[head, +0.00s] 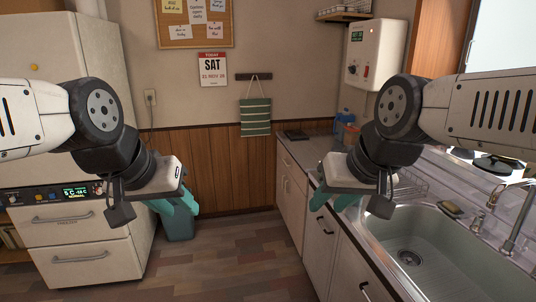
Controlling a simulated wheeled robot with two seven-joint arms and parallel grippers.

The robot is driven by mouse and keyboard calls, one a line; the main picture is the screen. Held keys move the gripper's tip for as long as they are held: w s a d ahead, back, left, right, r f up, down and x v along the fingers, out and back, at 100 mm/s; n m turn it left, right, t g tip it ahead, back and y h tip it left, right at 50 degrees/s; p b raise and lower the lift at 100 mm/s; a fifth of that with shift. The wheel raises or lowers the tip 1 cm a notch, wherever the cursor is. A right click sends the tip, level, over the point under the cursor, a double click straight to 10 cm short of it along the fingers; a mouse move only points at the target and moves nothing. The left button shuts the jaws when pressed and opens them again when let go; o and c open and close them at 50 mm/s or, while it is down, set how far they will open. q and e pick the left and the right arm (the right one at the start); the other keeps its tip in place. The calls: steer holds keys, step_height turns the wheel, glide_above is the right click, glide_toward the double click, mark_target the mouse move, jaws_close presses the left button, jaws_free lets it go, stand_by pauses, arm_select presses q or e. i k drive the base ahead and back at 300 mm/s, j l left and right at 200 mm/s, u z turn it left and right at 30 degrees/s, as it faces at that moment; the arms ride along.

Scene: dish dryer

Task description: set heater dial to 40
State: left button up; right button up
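The heater (375,52) is a white box on the back wall at the upper right in the head view. Its front has a small dark panel at the upper left and a round dial (352,68) lower down, with a red mark beside it. The dial's setting is too small to read. My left gripper (176,208), with teal fingers, hangs at left of centre, far from the heater. My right gripper (345,197), also teal-fingered, is below the heater, in front of the counter, and apart from the dial. I see nothing held, but each gripper's opening is hard to make out.
A counter (297,149) runs along the right, with a sink (450,245) and faucet (515,215) nearer me. A shelf with a wire basket (345,8) is beside the heater. A white fridge (60,45) stands left. The floor (225,255) between is clear.

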mark_target(353, 69)
steer(key=i+z, duration=0.1)
steer(key=i, duration=0.95)
steer(key=i+j, duration=0.2)
steer(key=i, duration=0.85)
steer(key=i+l+z, duration=0.05)
